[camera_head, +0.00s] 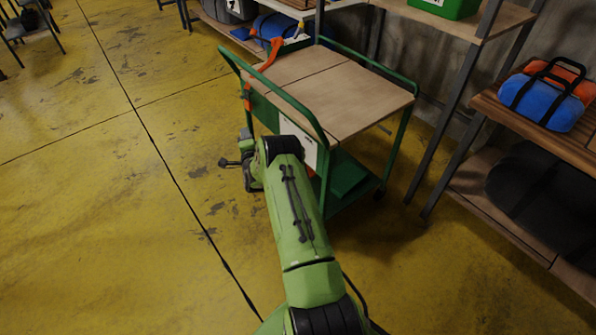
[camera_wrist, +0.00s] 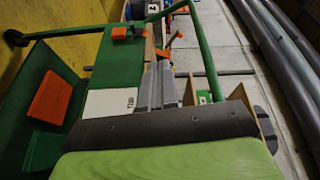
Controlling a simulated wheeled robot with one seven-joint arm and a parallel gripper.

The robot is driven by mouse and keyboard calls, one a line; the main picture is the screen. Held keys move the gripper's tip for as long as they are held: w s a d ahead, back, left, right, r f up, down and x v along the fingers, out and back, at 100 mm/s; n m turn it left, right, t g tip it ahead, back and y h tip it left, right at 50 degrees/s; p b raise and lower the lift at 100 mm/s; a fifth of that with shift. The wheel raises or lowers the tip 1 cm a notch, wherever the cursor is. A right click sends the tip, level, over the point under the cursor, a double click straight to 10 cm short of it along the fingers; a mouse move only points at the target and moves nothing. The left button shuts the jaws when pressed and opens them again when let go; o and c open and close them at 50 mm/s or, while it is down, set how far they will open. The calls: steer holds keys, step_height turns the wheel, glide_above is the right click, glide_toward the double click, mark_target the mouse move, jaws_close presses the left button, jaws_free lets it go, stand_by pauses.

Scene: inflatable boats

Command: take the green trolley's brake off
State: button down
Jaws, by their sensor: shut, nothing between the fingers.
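The green trolley (camera_head: 333,98) has a wooden top and a green tube frame. It stands in front of the shelving in the head view. An orange-red lever (camera_head: 270,54) rises at its left top edge, and a second orange part (camera_head: 247,98) sits lower on its left end. In the wrist view the trolley's green end panel (camera_wrist: 112,68) carries a white label (camera_wrist: 110,102), with orange parts (camera_wrist: 120,32) beyond. My gripper (camera_wrist: 158,84) is shut and empty, close to the panel. In the head view my arm hides part of that end. I cannot tell whether it touches.
An orange box (camera_wrist: 49,98) lies low inside the green frame in the wrist view. Shelves on the right hold a blue and orange bag (camera_head: 545,98) and dark rolls. A green crate (camera_head: 445,6) stands above. The yellow floor (camera_head: 90,230) to the left is clear.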

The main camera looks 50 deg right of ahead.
steer(key=s+d+f+m+g+h+b, duration=0.1)
steer(key=s+f+m+h, duration=0.3)
steer(key=s+f, duration=0.6)
steer(key=s+d+f+m+g+h+b, duration=0.2)
steer(key=s+f+m+h, duration=0.3)
steer(key=s+f, duration=0.5)
steer(key=shift+d+f+m+g+b, duration=0.3)
steer(key=shift+d+f+m+g, duration=0.25)
steer(key=shift+f+m, duration=0.35)
